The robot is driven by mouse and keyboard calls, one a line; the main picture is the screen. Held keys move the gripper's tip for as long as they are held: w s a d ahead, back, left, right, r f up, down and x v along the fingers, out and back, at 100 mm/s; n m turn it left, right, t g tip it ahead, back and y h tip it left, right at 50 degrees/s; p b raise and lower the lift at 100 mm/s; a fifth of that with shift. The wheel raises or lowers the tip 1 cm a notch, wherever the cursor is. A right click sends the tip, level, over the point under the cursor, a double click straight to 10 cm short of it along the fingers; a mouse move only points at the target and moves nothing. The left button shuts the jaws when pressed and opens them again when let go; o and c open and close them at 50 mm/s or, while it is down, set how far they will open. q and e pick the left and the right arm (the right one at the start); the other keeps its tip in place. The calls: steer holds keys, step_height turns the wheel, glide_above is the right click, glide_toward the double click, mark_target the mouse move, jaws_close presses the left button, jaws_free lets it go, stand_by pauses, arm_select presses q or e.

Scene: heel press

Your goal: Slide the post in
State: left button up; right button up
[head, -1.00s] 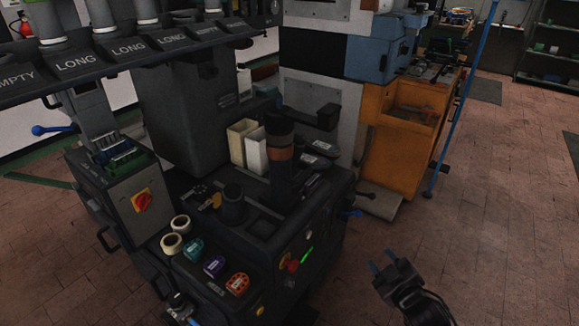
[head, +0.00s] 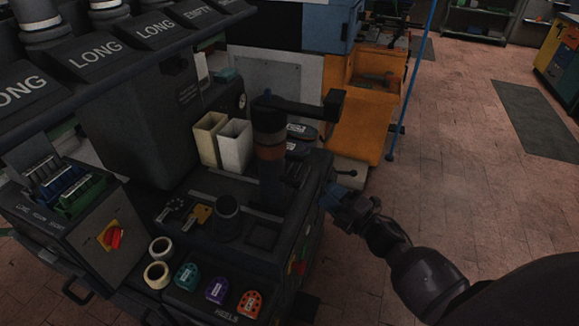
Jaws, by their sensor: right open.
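A dark upright post (head: 270,165) with a brown band stands on the right part of the black press bench. A black horizontal arm (head: 308,106) with a block at its right end extends from the post's top. I cannot tell whether this is the post the task names. My right gripper (head: 338,191), with blue fingers, is open beside the bench's right edge, right of the post and apart from it. The gap between its fingers is hard to make out. My left gripper is not in view.
Two cream bins (head: 235,145) stand left of the post. A short dark cup (head: 228,217), tape rolls (head: 157,274) and coloured heels (head: 215,290) are at the front. A sloped rack (head: 110,58) overhangs the upper left.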

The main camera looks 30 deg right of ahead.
mark_target(302, 169)
steer(key=x, duration=1)
steer(key=shift+w+r, duration=0.1)
steer(key=shift+r, duration=0.05)
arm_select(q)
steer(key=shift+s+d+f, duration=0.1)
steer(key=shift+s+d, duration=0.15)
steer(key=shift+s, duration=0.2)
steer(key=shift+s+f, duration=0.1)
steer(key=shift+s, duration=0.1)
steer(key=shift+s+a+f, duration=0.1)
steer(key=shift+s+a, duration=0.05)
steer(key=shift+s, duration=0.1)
arm_select(e)
jaws_close()
